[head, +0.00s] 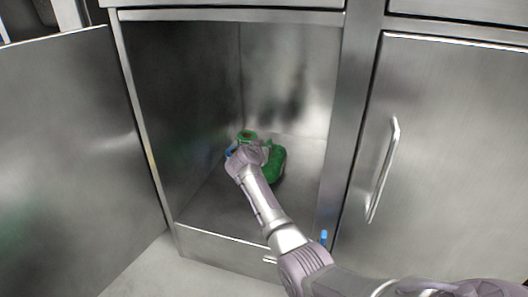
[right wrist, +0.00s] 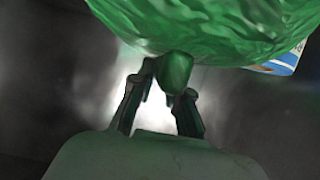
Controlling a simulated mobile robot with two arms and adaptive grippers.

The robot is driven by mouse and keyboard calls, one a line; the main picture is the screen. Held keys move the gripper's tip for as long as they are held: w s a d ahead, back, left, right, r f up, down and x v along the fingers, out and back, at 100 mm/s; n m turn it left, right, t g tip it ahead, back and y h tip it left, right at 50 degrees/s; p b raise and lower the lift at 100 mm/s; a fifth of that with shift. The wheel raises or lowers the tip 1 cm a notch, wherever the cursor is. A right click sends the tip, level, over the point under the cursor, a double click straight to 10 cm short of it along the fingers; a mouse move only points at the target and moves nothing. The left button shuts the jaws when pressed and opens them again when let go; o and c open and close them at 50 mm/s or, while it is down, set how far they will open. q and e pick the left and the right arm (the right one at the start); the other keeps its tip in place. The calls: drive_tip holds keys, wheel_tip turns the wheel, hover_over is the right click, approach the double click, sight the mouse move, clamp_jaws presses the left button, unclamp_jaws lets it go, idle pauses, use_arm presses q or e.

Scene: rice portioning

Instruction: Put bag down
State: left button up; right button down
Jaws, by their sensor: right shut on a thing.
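A green bag (head: 275,164) is inside the open steel cabinet, over its floor towards the back. My right arm reaches in from the lower right, and my right gripper (head: 253,147) is at the bag, partly hiding it. In the right wrist view the bag (right wrist: 200,25) fills the top of the picture, and my right gripper (right wrist: 162,92) is shut on a narrow green part of it. I cannot tell whether the bag rests on the cabinet floor. My left gripper is not in view.
The cabinet's left door (head: 70,150) stands open. A closed door with a bar handle (head: 384,170) is to the right. A blue and white patch (right wrist: 285,58) shows beside the bag in the wrist view.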

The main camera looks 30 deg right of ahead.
drive_tip(key=c, duration=1.6)
unclamp_jaws()
drive_tip(key=shift+f, duration=0.1)
drive_tip(key=o, duration=0.5)
drive_tip(key=shift+c, duration=0.2)
drive_tip(key=p+v, duration=0.9)
drive_tip(key=v, duration=0.3)
drive_tip(key=shift+s, duration=0.1)
